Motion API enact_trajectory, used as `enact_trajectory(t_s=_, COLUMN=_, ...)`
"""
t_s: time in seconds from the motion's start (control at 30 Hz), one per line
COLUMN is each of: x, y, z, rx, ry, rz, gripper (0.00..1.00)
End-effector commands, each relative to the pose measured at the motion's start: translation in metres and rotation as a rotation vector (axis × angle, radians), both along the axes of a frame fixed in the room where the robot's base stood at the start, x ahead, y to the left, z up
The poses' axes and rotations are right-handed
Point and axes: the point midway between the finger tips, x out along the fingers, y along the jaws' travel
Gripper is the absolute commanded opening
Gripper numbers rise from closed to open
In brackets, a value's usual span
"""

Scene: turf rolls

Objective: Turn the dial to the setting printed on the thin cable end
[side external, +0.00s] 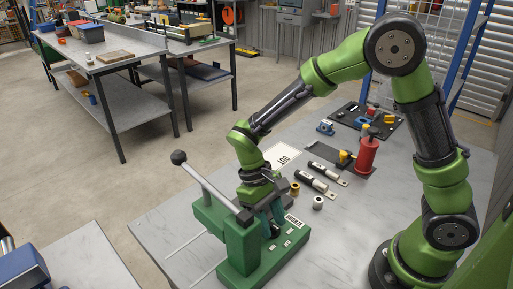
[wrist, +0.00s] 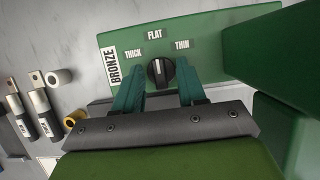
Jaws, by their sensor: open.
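The dial (wrist: 160,72) is a black round knob with a white line on the green press (wrist: 225,50). The line points up, roughly at the FLAT label (wrist: 154,34); THICK (wrist: 133,52) is to its left and THIN (wrist: 182,44) to its right. My gripper (wrist: 160,92) is open, with one teal finger on each side of the dial; contact cannot be told. In the side view my gripper (side external: 271,224) reaches down at the press (side external: 240,245).
A BRONZE plate (wrist: 112,66) is on the press. A long lever (side external: 208,185) with a black ball rises from it. A white ring (side external: 318,203) and a brass ring (side external: 295,188) stand near the cable ends. A red cylinder (side external: 367,155) stands farther back.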

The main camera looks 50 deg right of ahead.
Motion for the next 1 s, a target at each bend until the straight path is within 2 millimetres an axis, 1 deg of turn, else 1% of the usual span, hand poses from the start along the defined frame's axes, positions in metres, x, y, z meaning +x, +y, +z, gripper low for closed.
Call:
enact_trajectory(t_s=0.1, x=-0.0001, y=0.0000, z=0.0001, rx=0.000, ry=0.000, rz=0.000, gripper=0.40)
enact_trajectory(t_s=0.37, x=0.0002, y=0.0001, z=0.0004, rx=0.000, ry=0.000, rz=0.000, gripper=0.01)
enact_trajectory(t_s=0.77, x=0.0002, y=-0.0003, z=0.0008, rx=0.001, ry=0.000, rz=-0.037, gripper=0.00)
enact_trajectory(t_s=1.0, x=0.0002, y=-0.0018, z=0.0009, rx=0.000, ry=0.000, rz=-0.172, gripper=0.00)
